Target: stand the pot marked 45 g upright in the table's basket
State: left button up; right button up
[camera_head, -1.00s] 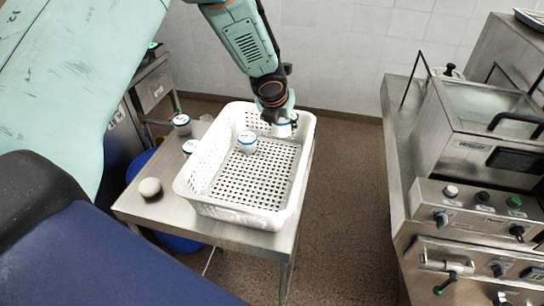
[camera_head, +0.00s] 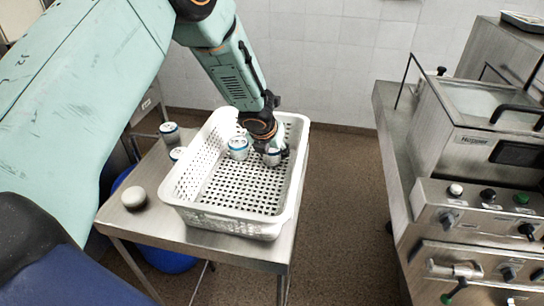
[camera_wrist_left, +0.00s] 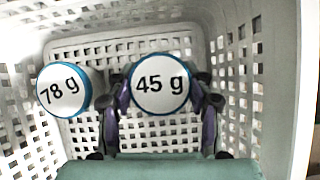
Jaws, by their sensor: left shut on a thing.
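The pot marked 45 g (camera_wrist_left: 160,84) is between the fingers of my left gripper (camera_wrist_left: 160,112) in the left wrist view, its white lid facing the camera. In the head view my left gripper (camera_head: 272,152) is inside the white perforated basket (camera_head: 232,222) on the table, shut on the pot (camera_head: 271,158), which looks upright. I cannot tell whether its base touches the basket floor. A pot marked 78 g (camera_wrist_left: 64,89) stands in the basket just left of it, and also shows in the head view (camera_head: 238,149). My right gripper is not in view.
The steel table (camera_head: 150,222) also carries two white pots at its back left, one of them (camera_head: 169,132) clear of the basket, and a round pale pot (camera_head: 134,197) at the left. The front of the basket floor is bare. A steel machine (camera_head: 470,190) stands at the right.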

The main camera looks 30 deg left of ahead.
aim_at(272, 151)
pick_arm(q)
jog(key=shift+w+d+f, duration=0.2)
jog(key=shift+w+d, duration=0.05)
jog(key=shift+w, duration=0.1)
jog(key=shift+s+a+r, duration=0.1)
jog(key=shift+s, duration=0.15)
jog(key=shift+s+a, duration=0.2)
jog(key=shift+s, duration=0.05)
jog(key=o, duration=0.8)
jog(key=shift+w, duration=0.1)
jog(key=o, duration=0.4)
jog(key=shift+w+d+f, duration=0.25)
jog(key=shift+w+f, duration=0.05)
jog(key=shift+w, duration=0.05)
jog(key=shift+s+a+r, duration=0.15)
jog(key=shift+s+r, duration=0.05)
jog(key=shift+s, duration=0.15)
jog(key=shift+r, duration=0.4)
jog(key=v, duration=0.3)
jog(key=shift+d+r, duration=0.2)
jog(key=shift+r, duration=0.25)
jog(key=p+v, duration=0.1)
jog(key=v, duration=0.6)
jog(key=shift+s+r+p, duration=0.15)
jog(key=shift+r+p, duration=0.05)
jog(key=shift+p, duration=0.15)
